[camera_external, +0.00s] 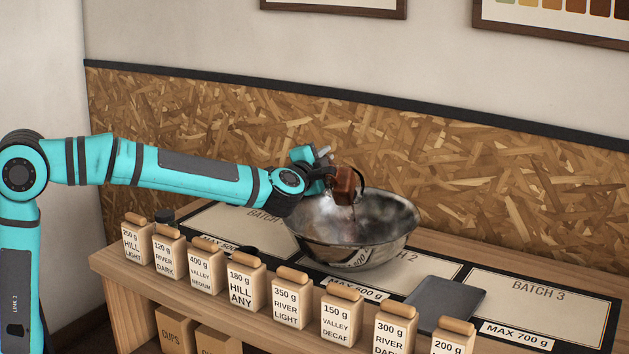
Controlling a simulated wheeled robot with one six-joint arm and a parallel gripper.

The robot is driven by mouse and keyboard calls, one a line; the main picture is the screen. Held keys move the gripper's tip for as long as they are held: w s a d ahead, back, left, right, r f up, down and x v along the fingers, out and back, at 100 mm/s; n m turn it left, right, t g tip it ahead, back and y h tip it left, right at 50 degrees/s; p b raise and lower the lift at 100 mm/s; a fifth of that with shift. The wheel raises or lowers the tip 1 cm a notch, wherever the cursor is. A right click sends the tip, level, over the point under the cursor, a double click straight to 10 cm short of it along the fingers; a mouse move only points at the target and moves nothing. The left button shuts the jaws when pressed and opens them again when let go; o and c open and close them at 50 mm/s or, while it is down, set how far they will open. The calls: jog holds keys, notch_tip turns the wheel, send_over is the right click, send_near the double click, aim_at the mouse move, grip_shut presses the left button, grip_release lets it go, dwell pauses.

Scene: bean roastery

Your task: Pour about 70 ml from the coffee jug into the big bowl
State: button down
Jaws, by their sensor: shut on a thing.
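The coffee jug (346,183) is a small reddish-brown vessel with a dark rim or handle at its right side. My gripper (327,177) is shut on it and holds it tilted above the big bowl (348,250), over the left and middle part of the opening. The bowl is shiny metal and stands on the middle mat, marked 2. A thin dark streak hangs below the jug inside the bowl's outline; it looks like falling liquid. The level in the bowl and in the jug cannot be seen.
Several labelled bags (286,299) with wooden tops line the front edge of the wooden bench (105,261). A dark grey flat slab (446,300) lies right of the bowl. The BATCH 3 mat (545,300) is mostly clear. A chipboard wall panel (480,185) rises behind.

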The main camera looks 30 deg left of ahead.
jog(key=shift+s+d+f, duration=0.1)
jog(key=shift+s+d, duration=0.05)
jog(key=shift+d, duration=0.05)
jog(key=shift+s+d+r+m+t+p, duration=0.5)
jog(key=shift+m+t+p, duration=0.2)
jog(key=shift+p, duration=0.45)
dwell(0.6)
jog(key=shift+f, duration=0.1)
jog(key=shift+w+a+f+n, duration=0.15)
jog(key=shift+w+a+n, duration=0.1)
jog(key=shift+a+n, duration=0.05)
jog(key=w+a, duration=0.1)
jog(key=a+r+n+g, duration=0.1)
jog(key=w+a+n+g, duration=0.1)
jog(key=shift+w+r, duration=0.3)
jog(key=shift+w+f+g, duration=0.1)
jog(key=shift+f+g, duration=0.25)
jog(key=shift+g, duration=0.05)
jog(key=shift+w+a+f+n+g+b, duration=0.3)
jog(key=shift+a+f+n+g+b, duration=0.15)
jog(key=shift+n, duration=0.25)
jog(key=shift+w+a+g, duration=0.15)
jog(key=shift+g, duration=0.2)
jog(key=shift+w+a+n+g+h, duration=0.15)
jog(key=shift+n+g+h, duration=0.15)
jog(key=shift+n, duration=0.1)
dwell(0.5)
